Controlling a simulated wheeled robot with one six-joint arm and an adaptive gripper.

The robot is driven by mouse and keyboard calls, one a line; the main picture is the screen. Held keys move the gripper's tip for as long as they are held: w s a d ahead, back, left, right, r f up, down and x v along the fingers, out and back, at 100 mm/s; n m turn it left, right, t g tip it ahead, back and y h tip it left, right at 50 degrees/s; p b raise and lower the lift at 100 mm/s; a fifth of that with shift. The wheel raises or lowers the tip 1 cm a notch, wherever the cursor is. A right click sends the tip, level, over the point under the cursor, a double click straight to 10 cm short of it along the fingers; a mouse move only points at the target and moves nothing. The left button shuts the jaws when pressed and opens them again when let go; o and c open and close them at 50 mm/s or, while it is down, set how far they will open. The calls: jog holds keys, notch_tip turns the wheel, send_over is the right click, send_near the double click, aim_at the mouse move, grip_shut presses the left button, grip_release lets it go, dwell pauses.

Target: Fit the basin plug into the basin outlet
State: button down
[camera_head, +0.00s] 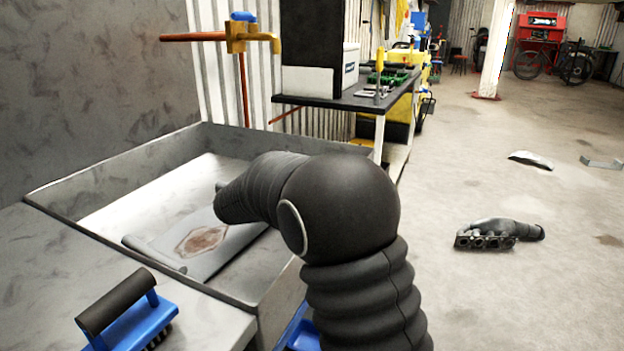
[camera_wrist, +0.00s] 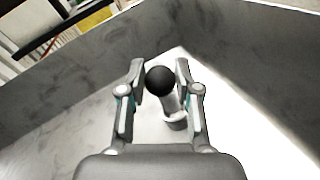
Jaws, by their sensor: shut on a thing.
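The basin plug (camera_wrist: 159,81) shows in the wrist view as a black ball knob on a pale stem. The stem runs down to a wider light-grey end (camera_wrist: 175,120), and I cannot tell whether this is the plug's foot or the outlet's rim. My gripper (camera_wrist: 160,68) is shut on the plug, with one finger at each side of the knob. The grey basin (camera_head: 235,142) is at the left in the head view, and its wall fills much of the wrist view. My arm hides the gripper and plug in the head view. The outlet cannot be made out clearly.
A flat grey part with a brown patch (camera_head: 203,240) lies in the basin. A blue brush (camera_head: 133,325) sits on the near ledge. A copper pipe with a brass tap (camera_head: 238,37) stands behind. A workbench (camera_head: 345,100) is beyond, and metal parts (camera_head: 490,233) lie on the floor right.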

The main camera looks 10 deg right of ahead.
jog(key=shift+f, duration=0.3)
jog(key=shift+r, duration=0.3)
dwell(0.4)
jog(key=shift+f, duration=0.1)
dwell(0.6)
jog(key=c, duration=0.7)
grip_release()
jog(key=v, duration=1.2)
